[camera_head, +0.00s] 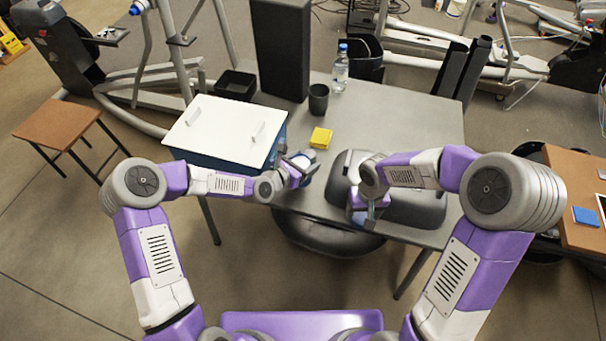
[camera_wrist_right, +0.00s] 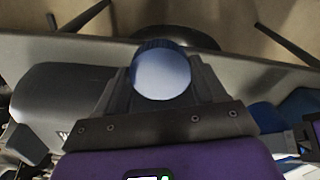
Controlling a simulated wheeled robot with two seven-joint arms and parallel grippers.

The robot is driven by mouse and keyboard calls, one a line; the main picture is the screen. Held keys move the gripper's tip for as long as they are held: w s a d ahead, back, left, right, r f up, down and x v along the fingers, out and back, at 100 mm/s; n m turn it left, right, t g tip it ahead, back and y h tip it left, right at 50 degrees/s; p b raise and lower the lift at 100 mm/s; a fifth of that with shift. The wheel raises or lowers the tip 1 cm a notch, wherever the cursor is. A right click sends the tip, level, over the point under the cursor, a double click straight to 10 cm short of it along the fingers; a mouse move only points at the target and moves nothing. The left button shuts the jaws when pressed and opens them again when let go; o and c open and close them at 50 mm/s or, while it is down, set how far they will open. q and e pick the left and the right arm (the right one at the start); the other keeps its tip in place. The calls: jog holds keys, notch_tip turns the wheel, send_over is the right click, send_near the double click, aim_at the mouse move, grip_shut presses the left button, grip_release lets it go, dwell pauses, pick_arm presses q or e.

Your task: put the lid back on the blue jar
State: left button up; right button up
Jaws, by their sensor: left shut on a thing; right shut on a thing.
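My left gripper (camera_head: 301,163) is shut on the blue jar (camera_head: 311,172), near the front edge of the grey table. The gripper covers much of the jar, and its opening is not clear. My right gripper (camera_head: 367,213) is at the front table edge, to the right of the jar and apart from it. In the right wrist view it is shut on a round blue lid (camera_wrist_right: 162,73), with a finger on either side.
A blue box with a white top (camera_head: 228,128) stands at the left of the table (camera_head: 405,105). A yellow block (camera_head: 321,138), dark cup (camera_head: 318,98) and bottle (camera_head: 340,70) stand behind. A dark grey rounded object (camera_head: 410,205) lies beside my right gripper. The table's back right is clear.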

pick_arm(q)
jog(key=shift+f, duration=0.2)
jog(key=shift+w+f+b, duration=0.1)
jog(key=shift+f+b, duration=0.4)
jog(key=shift+f, duration=1.45)
pick_arm(e)
jog(key=shift+f, duration=0.6)
pick_arm(q)
jog(key=shift+r, duration=0.1)
jog(key=shift+f, duration=0.25)
pick_arm(e)
jog(key=shift+f, duration=0.15)
pick_arm(q)
jog(key=o, duration=1.6)
jog(key=shift+r, duration=0.1)
